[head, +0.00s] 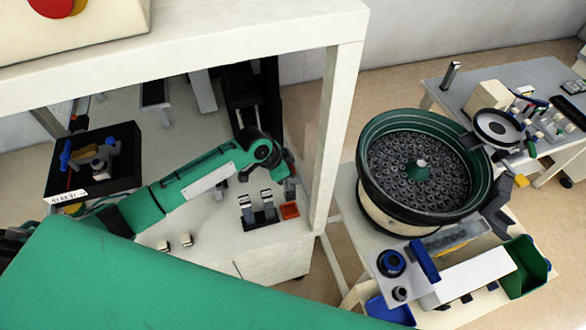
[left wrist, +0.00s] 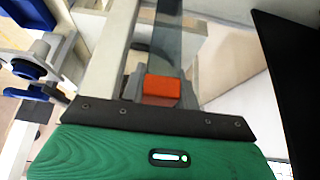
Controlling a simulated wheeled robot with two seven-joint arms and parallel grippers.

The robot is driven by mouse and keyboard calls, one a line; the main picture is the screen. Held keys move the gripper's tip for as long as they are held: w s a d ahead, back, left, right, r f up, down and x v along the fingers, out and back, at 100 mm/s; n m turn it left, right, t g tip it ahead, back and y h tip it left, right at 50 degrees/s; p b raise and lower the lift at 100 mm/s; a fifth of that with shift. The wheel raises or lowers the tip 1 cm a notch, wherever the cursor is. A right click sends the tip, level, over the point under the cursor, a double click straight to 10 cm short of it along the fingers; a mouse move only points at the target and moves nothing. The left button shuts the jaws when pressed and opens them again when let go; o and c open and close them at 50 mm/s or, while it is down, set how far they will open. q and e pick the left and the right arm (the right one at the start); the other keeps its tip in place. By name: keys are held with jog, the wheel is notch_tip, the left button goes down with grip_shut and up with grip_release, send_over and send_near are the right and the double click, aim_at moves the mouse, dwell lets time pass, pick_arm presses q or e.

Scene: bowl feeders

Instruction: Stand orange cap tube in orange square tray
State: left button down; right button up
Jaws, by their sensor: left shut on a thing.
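My left gripper (head: 290,187) reaches in from the left, under the white frame, and hangs just above the orange square tray (head: 290,211) on the pale table. It is shut on the orange cap tube, which is mostly hidden by the fingers in the head view. In the left wrist view an orange block-like shape (left wrist: 161,90), apparently the cap, shows between the grey fingers. Whether the tube's lower end touches the tray cannot be told. My right gripper is not in view.
A black rack (head: 260,220) with two pale-topped items stands just left of the tray. Two small pale pieces (head: 175,242) lie further left. A white frame post (head: 335,130) rises close on the right. Beyond it stands a green bowl feeder (head: 372,205).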

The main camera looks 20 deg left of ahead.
aim_at(291, 186)
pick_arm(q)
notch_tip(291, 186, down, 5)
jog(key=b, duration=0.4)
jog(key=shift+s+f+b, duration=0.1)
jog(key=shift+f+b, duration=0.05)
jog(key=shift+b, duration=0.2)
jog(key=shift+f, duration=0.45)
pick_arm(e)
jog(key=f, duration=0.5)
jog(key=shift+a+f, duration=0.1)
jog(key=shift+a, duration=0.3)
pick_arm(q)
jog(key=shift+f, duration=0.15)
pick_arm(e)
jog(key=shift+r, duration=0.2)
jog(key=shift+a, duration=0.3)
pick_arm(q)
jog(key=shift+f+p, duration=0.1)
jog(key=shift+p, duration=0.2)
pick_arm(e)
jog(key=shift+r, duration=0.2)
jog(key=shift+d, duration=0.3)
